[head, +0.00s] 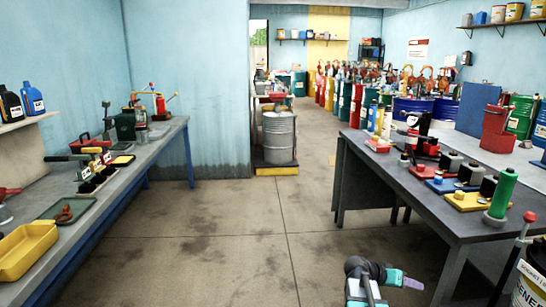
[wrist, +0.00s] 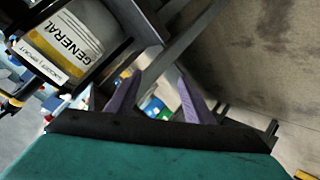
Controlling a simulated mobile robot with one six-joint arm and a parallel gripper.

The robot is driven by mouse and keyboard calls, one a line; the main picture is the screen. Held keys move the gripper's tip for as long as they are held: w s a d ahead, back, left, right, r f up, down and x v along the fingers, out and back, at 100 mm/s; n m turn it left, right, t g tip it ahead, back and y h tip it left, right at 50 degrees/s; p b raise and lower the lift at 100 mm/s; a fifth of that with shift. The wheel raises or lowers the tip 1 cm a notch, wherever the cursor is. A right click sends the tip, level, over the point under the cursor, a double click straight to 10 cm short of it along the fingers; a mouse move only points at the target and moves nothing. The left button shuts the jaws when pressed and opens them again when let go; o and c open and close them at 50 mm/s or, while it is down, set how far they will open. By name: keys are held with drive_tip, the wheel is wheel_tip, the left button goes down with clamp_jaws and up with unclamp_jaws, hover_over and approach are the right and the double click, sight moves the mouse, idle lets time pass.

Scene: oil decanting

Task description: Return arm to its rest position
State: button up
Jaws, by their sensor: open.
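My arm shows at the bottom of the head view, low over the aisle floor and left of the right-hand bench. My gripper (head: 412,282) points to the right there, with a teal body and purple tips. In the wrist view the two purple fingers of my gripper (wrist: 155,93) stand apart with nothing held between them. Past them are dark bench legs and the grey floor (wrist: 265,50). A white and yellow container labelled GENERAL (wrist: 72,40) is at the upper left of the wrist view; whether it touches anything of mine cannot be told.
The right bench (head: 385,175) carries pumps, coloured trays and a green cylinder (head: 503,190). A labelled container (head: 528,285) stands at the lower right. The left bench (head: 125,180) holds a yellow tray (head: 27,247) and tools. A grey drum (head: 278,137) stands ahead. The aisle floor (head: 225,235) is clear.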

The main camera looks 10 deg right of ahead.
drive_tip(key=s+a+f+n+y+p, duration=0.2)
drive_tip(key=s+a+f, duration=0.1)
drive_tip(key=a+f, duration=0.75)
drive_tip(key=s+a+f+n+y+p, duration=0.2)
drive_tip(key=s+a+f+n, duration=0.1)
drive_tip(key=a+f, duration=0.75)
drive_tip(key=s+a+f+n+g+y+p, duration=0.1)
drive_tip(key=s+a+f+y, duration=0.3)
drive_tip(key=s+a, duration=0.6)
drive_tip(key=s+a+f+n+g+y+p, duration=0.2)
drive_tip(key=s+a+f+n+g+y, duration=0.1)
drive_tip(key=s+a, duration=0.7)
drive_tip(key=a+f+n+g, duration=0.1)
drive_tip(key=a+f, duration=0.1)
drive_tip(key=a, duration=0.1)
drive_tip(key=shift+s+a+f+y, duration=0.2)
drive_tip(key=shift+s+a+y, duration=0.1)
drive_tip(key=shift+a+y, duration=0.1)
